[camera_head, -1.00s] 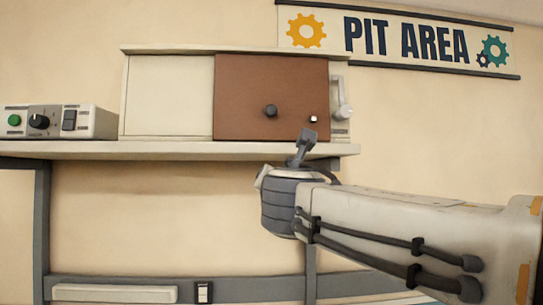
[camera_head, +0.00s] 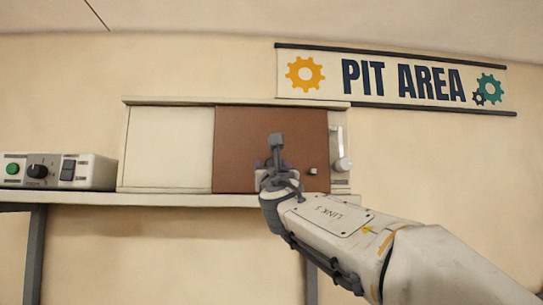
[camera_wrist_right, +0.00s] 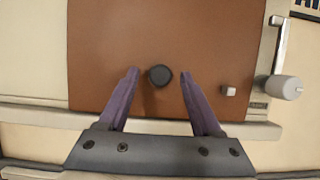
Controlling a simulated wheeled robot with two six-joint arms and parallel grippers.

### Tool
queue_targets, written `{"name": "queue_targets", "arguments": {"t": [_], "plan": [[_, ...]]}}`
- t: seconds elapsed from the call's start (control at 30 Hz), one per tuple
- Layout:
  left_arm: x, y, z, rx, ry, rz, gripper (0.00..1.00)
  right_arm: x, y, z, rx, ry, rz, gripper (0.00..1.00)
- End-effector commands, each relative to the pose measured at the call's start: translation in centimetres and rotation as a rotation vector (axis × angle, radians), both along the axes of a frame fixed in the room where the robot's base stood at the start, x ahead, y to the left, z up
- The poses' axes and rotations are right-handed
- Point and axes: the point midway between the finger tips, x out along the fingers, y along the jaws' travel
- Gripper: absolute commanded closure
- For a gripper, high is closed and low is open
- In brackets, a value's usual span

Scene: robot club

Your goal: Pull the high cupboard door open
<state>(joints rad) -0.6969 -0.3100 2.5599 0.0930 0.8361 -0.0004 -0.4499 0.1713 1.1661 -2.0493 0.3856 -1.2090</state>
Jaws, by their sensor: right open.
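The cupboard (camera_head: 165,150) is a cream box on a shelf with a closed brown door (camera_head: 235,140) on its right part. In the right wrist view the brown door (camera_wrist_right: 100,60) carries a round dark knob (camera_wrist_right: 160,75). My right gripper (camera_head: 276,140) is in front of the door and hides the knob in the head view. In the wrist view my right gripper (camera_wrist_right: 158,80) is open, its two purple fingers on either side of the knob with gaps on both sides. I cannot tell how deep the fingertips reach. My left gripper is not in view.
A small light block (camera_head: 312,171) sits on the door's lower right. A lever handle with a round end (camera_head: 342,164) is right of the door. A control box (camera_head: 55,170) stands left on the shelf (camera_head: 150,199). A PIT AREA sign (camera_head: 400,80) hangs above.

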Motion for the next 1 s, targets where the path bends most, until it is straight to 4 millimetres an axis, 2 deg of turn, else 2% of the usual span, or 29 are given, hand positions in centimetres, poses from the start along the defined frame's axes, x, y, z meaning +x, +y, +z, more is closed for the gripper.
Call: {"name": "queue_targets", "arguments": {"t": [0.1, 0.37, 0.47, 0.53, 0.57, 1.0], "plan": [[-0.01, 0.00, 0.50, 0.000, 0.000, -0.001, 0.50, 0.64, 0.02, 0.25, 0.000, 0.001, 0.000, 0.34], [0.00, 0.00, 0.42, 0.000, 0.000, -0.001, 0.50, 0.71, 0.03, 0.20, 0.001, 0.000, 0.000, 0.34], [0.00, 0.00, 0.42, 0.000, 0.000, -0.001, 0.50, 0.70, 0.03, 0.20, 0.001, 0.000, 0.000, 0.68], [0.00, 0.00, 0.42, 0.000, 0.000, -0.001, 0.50, 0.69, 0.03, 0.20, 0.001, 0.000, 0.000, 0.95], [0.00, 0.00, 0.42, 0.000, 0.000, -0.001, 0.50, 0.69, 0.03, 0.20, 0.001, 0.000, 0.000, 1.00], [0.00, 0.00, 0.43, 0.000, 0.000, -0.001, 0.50, 0.67, 0.03, 0.21, 0.001, 0.000, 0.000, 1.00]]}}
